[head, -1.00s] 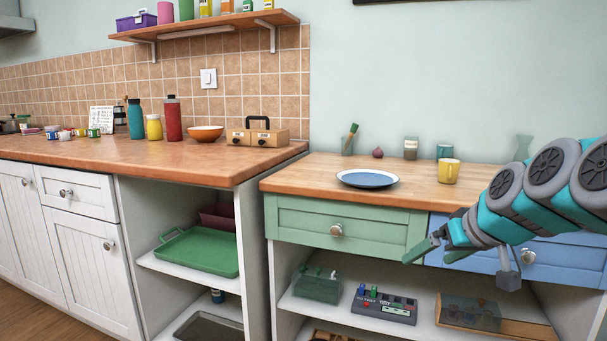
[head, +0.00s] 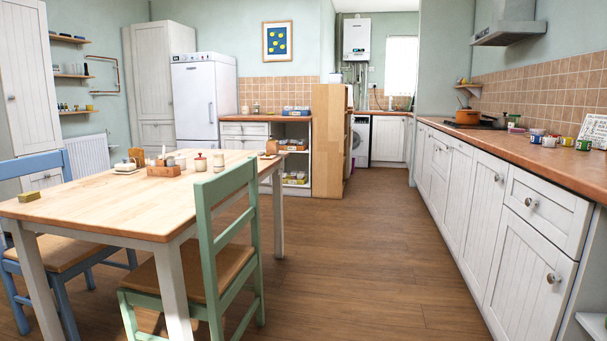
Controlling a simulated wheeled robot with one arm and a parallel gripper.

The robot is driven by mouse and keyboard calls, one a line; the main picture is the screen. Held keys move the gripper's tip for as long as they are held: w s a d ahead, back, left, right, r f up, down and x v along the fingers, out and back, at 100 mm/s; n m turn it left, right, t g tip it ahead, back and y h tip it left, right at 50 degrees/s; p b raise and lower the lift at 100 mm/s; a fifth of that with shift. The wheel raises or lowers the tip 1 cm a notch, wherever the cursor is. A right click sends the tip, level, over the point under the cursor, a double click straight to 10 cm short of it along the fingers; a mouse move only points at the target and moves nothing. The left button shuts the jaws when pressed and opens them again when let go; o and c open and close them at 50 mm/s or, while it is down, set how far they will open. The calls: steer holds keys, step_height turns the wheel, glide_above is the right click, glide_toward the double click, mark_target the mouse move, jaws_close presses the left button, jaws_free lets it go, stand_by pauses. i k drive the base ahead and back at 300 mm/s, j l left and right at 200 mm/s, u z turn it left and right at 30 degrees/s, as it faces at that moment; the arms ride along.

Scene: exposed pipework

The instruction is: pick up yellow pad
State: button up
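A small, flat yellow block (head: 28,196), which looks like the yellow pad, lies at the near left corner of the wooden dining table (head: 110,212). It is small in the view, so I cannot make out its details. Nothing touches it. My gripper is not in view.
A green chair (head: 200,258) stands at the table's near right side and a blue chair (head: 38,172) at its left. A wooden caddy (head: 164,170) with jars stands on the table. The wooden floor (head: 350,250) between table and right counter (head: 520,152) is clear.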

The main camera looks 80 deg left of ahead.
mark_target(28, 196)
steer(key=u, duration=1.75)
